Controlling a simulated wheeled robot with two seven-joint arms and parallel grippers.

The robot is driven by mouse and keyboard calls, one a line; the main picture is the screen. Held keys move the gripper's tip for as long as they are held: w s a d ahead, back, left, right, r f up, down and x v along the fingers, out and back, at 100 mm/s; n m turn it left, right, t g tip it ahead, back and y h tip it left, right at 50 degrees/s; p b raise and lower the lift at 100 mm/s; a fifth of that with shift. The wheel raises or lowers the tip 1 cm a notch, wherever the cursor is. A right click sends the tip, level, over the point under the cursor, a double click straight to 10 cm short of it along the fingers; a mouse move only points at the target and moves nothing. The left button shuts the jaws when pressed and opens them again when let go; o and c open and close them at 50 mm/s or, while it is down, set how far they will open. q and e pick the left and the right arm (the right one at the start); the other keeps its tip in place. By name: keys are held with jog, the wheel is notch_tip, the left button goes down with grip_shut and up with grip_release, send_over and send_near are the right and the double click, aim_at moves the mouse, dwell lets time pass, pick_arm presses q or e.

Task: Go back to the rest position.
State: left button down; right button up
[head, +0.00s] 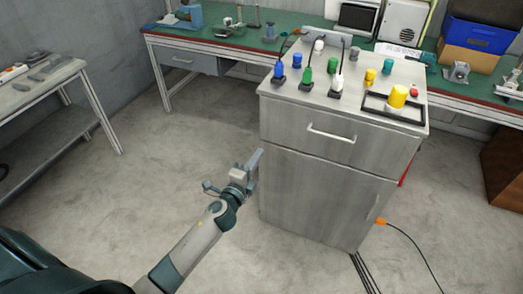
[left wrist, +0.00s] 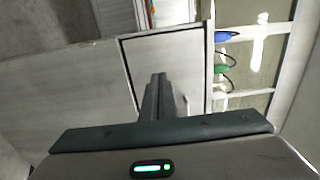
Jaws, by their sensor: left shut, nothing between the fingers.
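My left gripper (head: 256,161) is at the left side of the grey cabinet, below the level of its top. Its fingers are shut with nothing between them; they also show closed together in the left wrist view (left wrist: 159,95). My left arm reaches in from the lower left. I cannot tell whether the fingertips touch the cabinet (head: 315,185). My right gripper is not in view.
The cabinet top holds blue, green and white capped pieces, and a yellow cylinder (head: 398,96) within a black frame. A green workbench (head: 227,36) runs along the back wall. A grey side table (head: 40,92) stands at left. A cable (head: 408,238) lies at right. The left floor is clear.

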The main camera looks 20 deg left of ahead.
pick_arm(q)
jog(key=shift+s, duration=0.4)
jog(key=s+d+f+n+g, duration=0.1)
jog(key=s+f+n+g, duration=0.15)
jog(key=s+f, duration=0.45)
jog(key=s+d+f+n+g, duration=0.2)
jog(key=f+n, duration=0.1)
jog(key=f, duration=0.8)
jog(key=s+d+f+n+g, duration=0.1)
jog(key=s+f+n+g, duration=0.15)
jog(key=s+f, duration=0.45)
jog(key=s+d+f+n+g, duration=0.2)
jog(key=s+d+f+n, duration=0.1)
jog(key=s+f, duration=0.6)
jog(key=s+d+f+n+g+h, duration=0.1)
jog(key=s+d+f+n+g, duration=0.1)
jog(key=s+f, duration=0.8)
jog(key=s+d+n, duration=0.1)
jog(key=n, duration=0.1)
jog(key=shift+s+d+f+n+h, duration=0.2)
jog(key=shift+d+n+h, duration=0.1)
jog(key=shift+d, duration=0.1)
